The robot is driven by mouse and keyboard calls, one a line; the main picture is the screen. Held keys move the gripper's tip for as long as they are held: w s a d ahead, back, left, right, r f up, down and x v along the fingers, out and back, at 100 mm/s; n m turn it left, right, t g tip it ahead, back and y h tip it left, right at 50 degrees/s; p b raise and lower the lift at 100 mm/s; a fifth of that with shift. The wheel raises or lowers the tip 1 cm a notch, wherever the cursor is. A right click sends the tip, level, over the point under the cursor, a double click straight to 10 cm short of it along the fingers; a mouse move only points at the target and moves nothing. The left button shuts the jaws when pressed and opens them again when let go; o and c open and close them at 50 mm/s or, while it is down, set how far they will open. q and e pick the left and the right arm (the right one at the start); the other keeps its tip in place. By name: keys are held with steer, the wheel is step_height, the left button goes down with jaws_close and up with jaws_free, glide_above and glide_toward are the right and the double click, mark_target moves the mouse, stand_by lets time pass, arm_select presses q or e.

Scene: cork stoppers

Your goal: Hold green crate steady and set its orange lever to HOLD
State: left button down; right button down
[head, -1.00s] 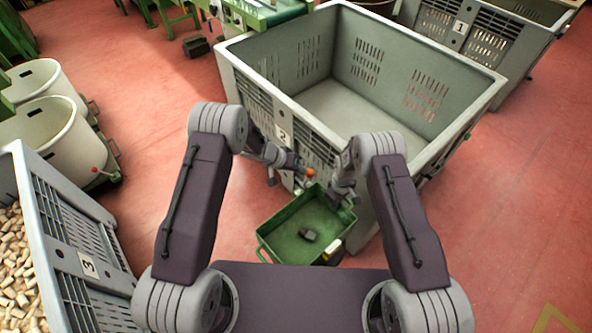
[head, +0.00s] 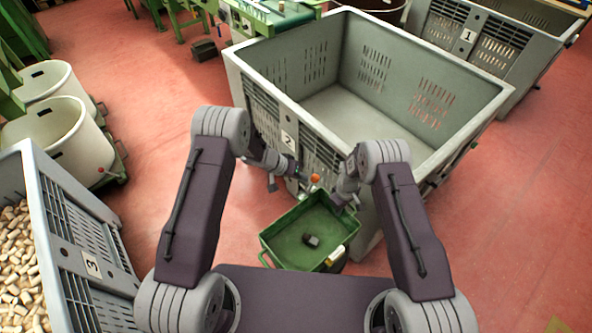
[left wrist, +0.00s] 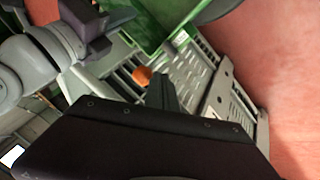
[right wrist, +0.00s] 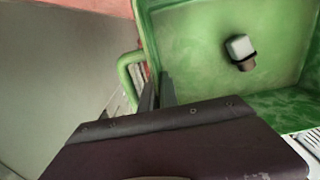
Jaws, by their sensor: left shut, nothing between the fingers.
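The green crate (head: 281,260) is an open tray beside the large grey bin's near corner; the right wrist view shows its inside (right wrist: 190,50) and a side handle (right wrist: 125,75). The lever's orange knob (head: 315,178) is at the crate's far side; it also shows in the left wrist view (left wrist: 142,75). No HOLD marking is readable. My left gripper (head: 297,177) is shut and empty, just left of the knob; its fingers (left wrist: 160,88) appear close beside it. My right gripper (head: 343,199) is at the crate's far right rim, its fingers (right wrist: 158,92) closed on the wall.
A dark block with a pale top (right wrist: 240,50) lies in the crate. Grey bin 2 (head: 300,120) stands right behind it. Bin 3 (head: 75,235), full of corks, stands at the left, with white tubs (head: 70,140) beyond. Red floor is open between them.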

arm_select(q)
steer(key=w+a+v, duration=0.1)
steer(key=w+v, duration=0.1)
steer(key=v, duration=0.9)
steer(key=shift+a+r, duration=0.25)
steer(key=shift+r, duration=0.1)
arm_select(e)
steer(key=c, duration=1.5)
jaws_free()
steer(key=shift+s, duration=0.1)
steer(key=shift+c, duration=0.2)
steer(key=shift+r, duration=0.1)
